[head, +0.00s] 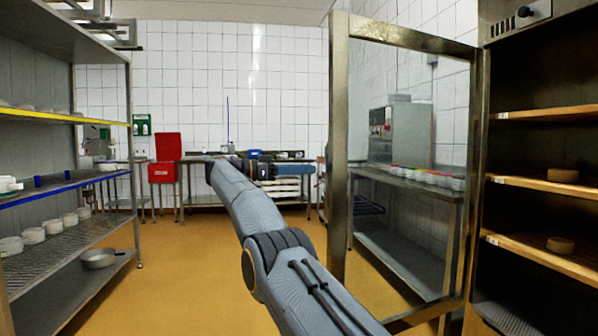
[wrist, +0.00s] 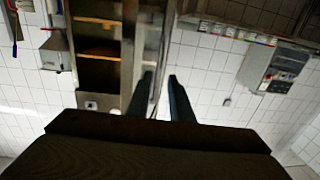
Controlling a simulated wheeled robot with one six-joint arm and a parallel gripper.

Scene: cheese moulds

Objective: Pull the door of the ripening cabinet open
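The ripening cabinet (head: 498,150) stands at the right, its shelves facing out. Its door, a metal frame (head: 339,150) around a clear pane, stands wide open, swung out from the cabinet. My gripper (head: 312,170) is just left of the door's free upright edge in the head view, pointing right; its fingertips are hard to see there. In the wrist view, which is upside down, my gripper (wrist: 163,90) has its two dark fingers apart. The door (wrist: 153,60) shows nearly edge-on in line with the gap between them. I cannot tell whether a finger touches it.
Small round cheeses (head: 562,175) sit on the cabinet's wooden shelves. A steel rack (head: 70,118) with moulds and a pan (head: 98,258) stands at the left. A red bin (head: 162,172) and a bench are at the back. The yellow floor (head: 170,280) between is clear.

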